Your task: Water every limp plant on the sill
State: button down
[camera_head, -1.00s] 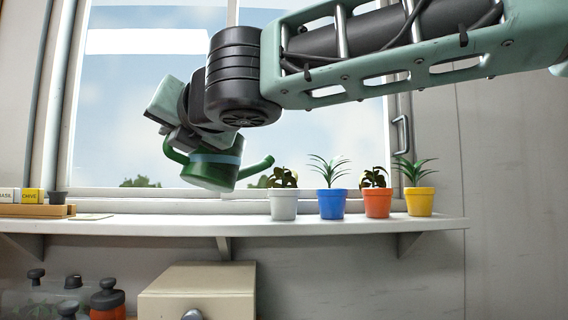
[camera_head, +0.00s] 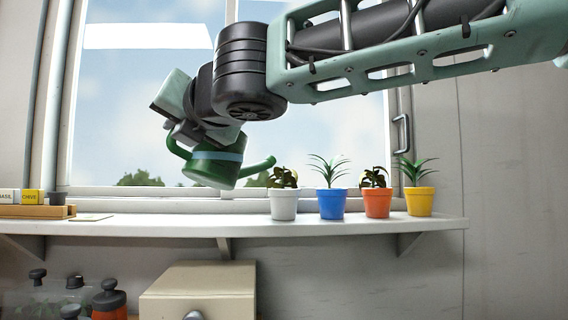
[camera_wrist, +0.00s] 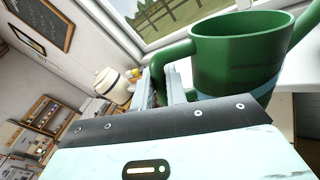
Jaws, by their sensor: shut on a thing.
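My gripper (camera_head: 180,137) is shut on the handle of a green watering can (camera_head: 216,168) with a pale blue band. The can hangs in front of the window above the sill (camera_head: 160,226), slightly tilted, its spout pointing right and its tip just left of and above the white pot. In the wrist view the can (camera_wrist: 235,55) shows its open top; its inside is mostly hidden. The plants in the white pot (camera_head: 283,204) and the orange pot (camera_head: 377,204) are dark and drooping. Those in the blue pot (camera_head: 332,204) and the yellow pot (camera_head: 420,202) stand upright with green leaves.
A wooden tray (camera_head: 35,212) with seed packets and a small dark pot sits at the sill's left end, beside a flat card (camera_head: 92,217). Below are a beige box (camera_head: 200,290) and several bottles (camera_head: 109,300). The sill between card and white pot is clear.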

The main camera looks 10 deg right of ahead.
jog(key=shift+w+d+r+m+p, duration=0.2)
jog(key=shift+d+r+p, duration=0.05)
jog(key=shift+r+p, duration=0.35)
jog(key=shift+w+d+r+m+p, duration=0.25)
jog(key=shift+r+p, duration=0.2)
jog(key=shift+p, duration=0.2)
jog(key=shift+w+d+r+m+p, duration=0.15)
jog(key=shift+w+d+r+p, duration=0.1)
jog(key=shift+r+p, duration=0.35)
dwell(1.1)
jog(key=s+a+f+n+b, duration=0.2)
jog(key=f+b, duration=0.4)
jog(key=b, duration=0.1)
jog(key=s+a+f+n+b, duration=0.1)
jog(key=a+f+n+b, duration=0.1)
jog(key=f+b, duration=0.4)
jog(key=shift+s+f+n+t+b, duration=0.25)
jog(key=shift+s+n+t+b, duration=0.15)
jog(key=shift+n+b, duration=0.35)
jog(key=shift+f+b, duration=0.15)
jog(key=shift+b, duration=0.3)
jog(key=shift+r, duration=0.2)
jog(key=r+p, duration=0.2)
jog(key=r+m+p, duration=0.1)
jog(key=p, duration=0.1)
jog(key=w+d+r+m+p, duration=0.1)
jog(key=r+p, duration=0.1)
jog(key=shift+w+d+r+m, duration=0.1)
jog(key=shift+r+m, duration=0.15)
jog(key=shift+r, duration=0.05)
